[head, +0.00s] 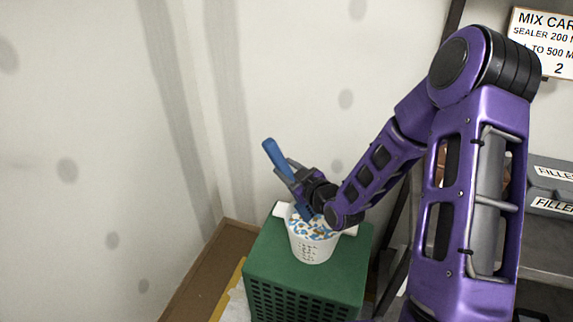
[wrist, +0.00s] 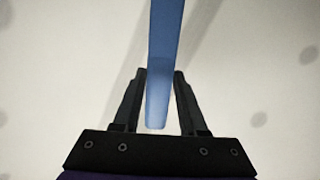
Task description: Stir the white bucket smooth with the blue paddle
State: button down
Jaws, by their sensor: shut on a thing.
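The white bucket (head: 313,249) stands on a green crate (head: 270,262) in the head view. Its top shows a patchy mix of blue, white and tan. My gripper (head: 287,178) is above the bucket's left rim, shut on the blue paddle (head: 271,152). The paddle is tilted, with its top leaning to the left. Its lower part reaches down to the bucket's mouth, and its end is hidden there. In the wrist view the blue paddle (wrist: 165,50) runs between the two dark fingers of my gripper (wrist: 160,78). The bucket is not in the wrist view.
White pieces stick out on both sides of the bucket on the crate. A pale spotted wall stands behind and to the left. A shelf with grey boxes labelled FILLER (head: 552,170) is at right, below a mix card sign (head: 541,42).

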notch_tip(320, 180, down, 7)
jog(key=d, duration=0.3)
jog(key=shift+w, duration=0.2)
dwell(0.5)
